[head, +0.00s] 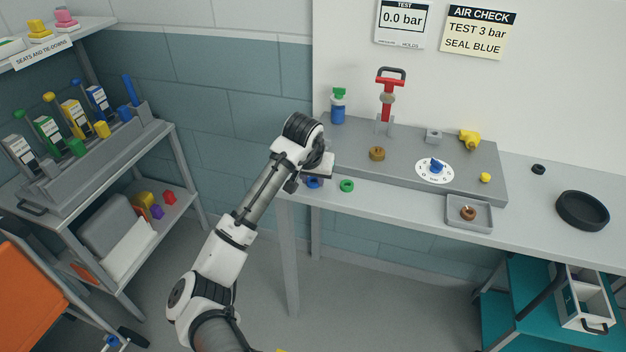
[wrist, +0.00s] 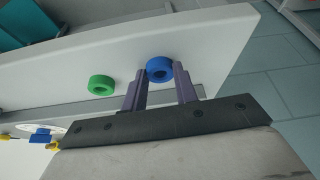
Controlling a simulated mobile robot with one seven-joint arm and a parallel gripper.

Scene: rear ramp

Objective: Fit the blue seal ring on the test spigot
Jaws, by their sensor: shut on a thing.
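The blue seal ring (wrist: 159,69) is between my two fingertips in the wrist view, and my gripper (wrist: 160,78) is shut on it. In the head view the blue ring (head: 313,183) shows just below my gripper (head: 308,180), at the left end of the bench. It is at or very near the bench top; I cannot tell whether it touches. A brass round fitting (head: 377,153) stands on the grey raised plate and a small grey fitting (head: 433,135) is farther right. I cannot tell for sure which is the test spigot.
A green ring (head: 347,186) lies right of the blue one, close to my fingers. The grey plate (head: 462,150) also carries a red-handled lever (head: 387,88), a dial (head: 435,170) and a yellow valve (head: 469,138). A tray (head: 455,226) holds a brown ring. A blue-green bottle (head: 338,108) stands behind.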

